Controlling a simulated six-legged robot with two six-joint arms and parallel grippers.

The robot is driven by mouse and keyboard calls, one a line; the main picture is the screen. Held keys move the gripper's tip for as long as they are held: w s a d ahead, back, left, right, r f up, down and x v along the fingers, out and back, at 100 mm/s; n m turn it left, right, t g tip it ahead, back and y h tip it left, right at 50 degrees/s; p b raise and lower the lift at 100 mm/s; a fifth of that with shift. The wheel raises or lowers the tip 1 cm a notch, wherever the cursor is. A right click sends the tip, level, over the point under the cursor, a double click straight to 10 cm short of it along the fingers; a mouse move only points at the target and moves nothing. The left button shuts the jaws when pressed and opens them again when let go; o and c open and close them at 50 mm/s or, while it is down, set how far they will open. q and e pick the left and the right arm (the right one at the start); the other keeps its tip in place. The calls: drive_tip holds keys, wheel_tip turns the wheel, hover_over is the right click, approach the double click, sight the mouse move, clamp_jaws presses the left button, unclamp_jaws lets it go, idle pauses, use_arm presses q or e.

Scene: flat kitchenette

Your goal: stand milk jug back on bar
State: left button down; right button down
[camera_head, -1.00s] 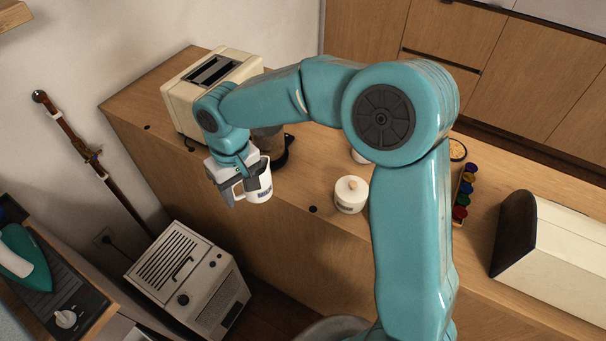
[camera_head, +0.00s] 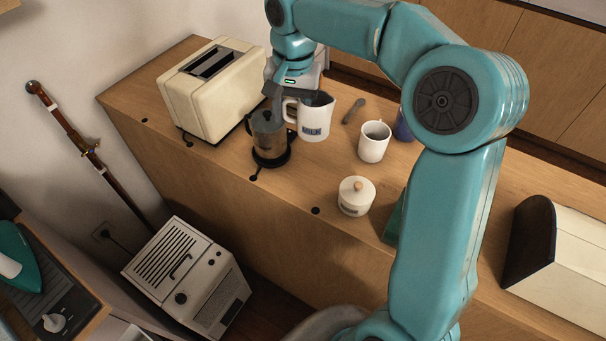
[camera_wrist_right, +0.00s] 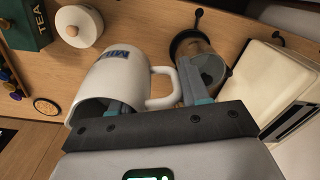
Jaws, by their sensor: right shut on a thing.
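The white milk jug (camera_head: 313,120), with a dark label, is upright at the far part of the wooden bar (camera_head: 335,240), behind the coffee press. I cannot tell whether its base touches the bar. My right gripper (camera_head: 291,92) reaches down from above and is shut on the jug at its handle side. The wrist view shows the jug (camera_wrist_right: 105,72) with one finger inside its mouth and the other beyond the handle. My left gripper is not in view.
A coffee press (camera_head: 268,140) stands just in front of the jug, and a cream toaster (camera_head: 215,95) to the left. A bread bin (camera_head: 565,255) is at the far right.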

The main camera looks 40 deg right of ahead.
wheel_tip(320, 180, down, 14)
drive_tip(key=shift+f+p, duration=0.1)
drive_tip(key=shift+p, duration=0.2)
wheel_tip(320, 180, down, 4)
drive_tip(key=shift+w+r, duration=0.1)
drive_tip(key=shift+r, duration=0.15)
drive_tip(key=shift+f, duration=0.25)
drive_tip(key=c, duration=0.5)
unclamp_jaws()
drive_tip(key=shift+c, duration=0.2)
drive_tip(key=shift+r, duration=0.1)
